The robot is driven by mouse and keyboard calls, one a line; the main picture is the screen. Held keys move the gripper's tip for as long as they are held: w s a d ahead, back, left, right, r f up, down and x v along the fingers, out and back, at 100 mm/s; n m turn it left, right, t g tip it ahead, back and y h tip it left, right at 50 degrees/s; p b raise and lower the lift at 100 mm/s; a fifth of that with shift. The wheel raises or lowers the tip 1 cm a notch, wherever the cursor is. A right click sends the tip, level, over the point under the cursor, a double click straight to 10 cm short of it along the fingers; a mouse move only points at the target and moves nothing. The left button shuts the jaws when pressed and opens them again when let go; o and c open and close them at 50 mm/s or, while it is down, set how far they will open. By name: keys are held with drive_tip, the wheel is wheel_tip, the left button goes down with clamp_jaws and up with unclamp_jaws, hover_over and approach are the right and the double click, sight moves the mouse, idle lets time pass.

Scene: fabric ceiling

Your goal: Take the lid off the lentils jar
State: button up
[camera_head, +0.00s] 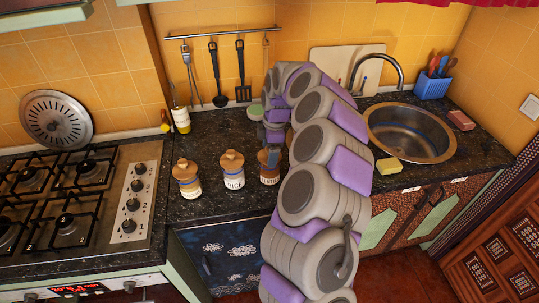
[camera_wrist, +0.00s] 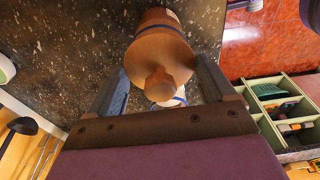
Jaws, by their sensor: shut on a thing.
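Three ceramic jars stand in a row on the dark counter: a left jar (camera_head: 187,186), a middle jar (camera_head: 232,180) and a right jar (camera_head: 269,177). The left and middle jars show wooden lids with knobs. Their labels are too small to read. My gripper (camera_head: 270,156) is at the top of the right jar and hides its lid. In the wrist view, a round wooden lid (camera_wrist: 158,52) with a knob lies between the two fingers of my gripper (camera_wrist: 163,85), which is shut on it. I cannot tell whether the lid is seated or raised.
A gas hob (camera_head: 60,205) is at the left and a sink (camera_head: 412,132) at the right. A yellow sponge (camera_head: 389,166) lies near the counter's front edge. Utensils hang on the back wall from a rail (camera_head: 222,32). An open drawer (camera_wrist: 285,108) shows in the wrist view.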

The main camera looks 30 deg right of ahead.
drive_tip(key=shift+c, duration=0.6)
drive_tip(key=shift+r, duration=0.15)
drive_tip(key=shift+r+p, duration=0.6)
drive_tip(key=shift+r, duration=1)
drive_tip(key=shift+s, duration=0.15)
drive_tip(key=s+a+p, duration=0.1)
drive_tip(key=s+a, duration=0.1)
drive_tip(key=s, duration=0.5)
drive_tip(key=s+a+r, duration=0.1)
drive_tip(key=s+a, duration=0.1)
drive_tip(key=s, duration=0.6)
drive_tip(key=shift+a+r+p, duration=0.25)
drive_tip(key=shift+p, duration=0.1)
drive_tip(key=shift+f, duration=0.1)
